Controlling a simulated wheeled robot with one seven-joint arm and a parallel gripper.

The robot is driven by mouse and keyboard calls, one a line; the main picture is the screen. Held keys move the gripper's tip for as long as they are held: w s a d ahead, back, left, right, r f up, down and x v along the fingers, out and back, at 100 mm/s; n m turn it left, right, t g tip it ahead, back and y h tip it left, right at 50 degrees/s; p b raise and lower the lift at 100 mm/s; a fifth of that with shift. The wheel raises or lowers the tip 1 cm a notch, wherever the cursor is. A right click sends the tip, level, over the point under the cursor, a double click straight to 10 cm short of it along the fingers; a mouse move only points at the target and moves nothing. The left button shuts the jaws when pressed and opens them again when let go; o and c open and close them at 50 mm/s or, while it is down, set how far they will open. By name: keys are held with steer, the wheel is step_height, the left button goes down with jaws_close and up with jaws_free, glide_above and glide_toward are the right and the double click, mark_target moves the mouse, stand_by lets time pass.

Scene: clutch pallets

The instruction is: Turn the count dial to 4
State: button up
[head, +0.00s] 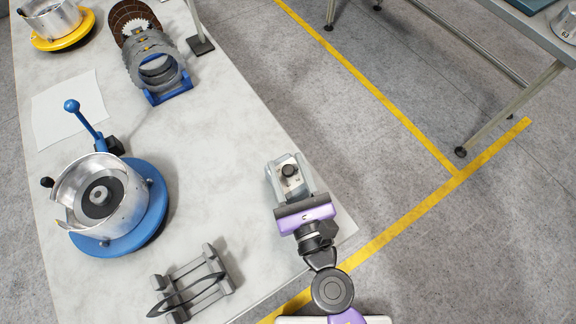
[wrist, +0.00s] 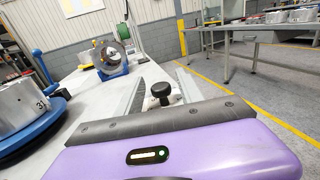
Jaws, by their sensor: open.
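The count dial is a black knob (head: 289,171) on a small light-grey box (head: 298,184) near the right edge of the table. The knob also shows in the wrist view (wrist: 161,90), between my gripper's fingers. My gripper (head: 290,178) is open, with one finger on each side of the dial box. I cannot tell whether the fingers touch it. The dial's markings are too small to read, and my gripper's purple body hides the near part of the box in the wrist view.
A metal drum on a blue round base (head: 152,222) stands at the left, with a blue lever (head: 85,122) behind it. A dark grey rack (head: 216,268) lies at the front. A blue stand with rings (head: 172,93) is at the back. The table's middle is clear.

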mark_target(289, 176)
steer(key=shift+s, duration=0.1)
steer(key=shift+s+d+f, duration=0.1)
steer(key=shift+s+f, duration=0.05)
steer(key=shift+s, duration=0.15)
steer(key=b+v, duration=0.3)
steer(key=v, duration=0.3)
steer(key=shift+s+d, duration=0.2)
steer(key=shift+s, duration=0.25)
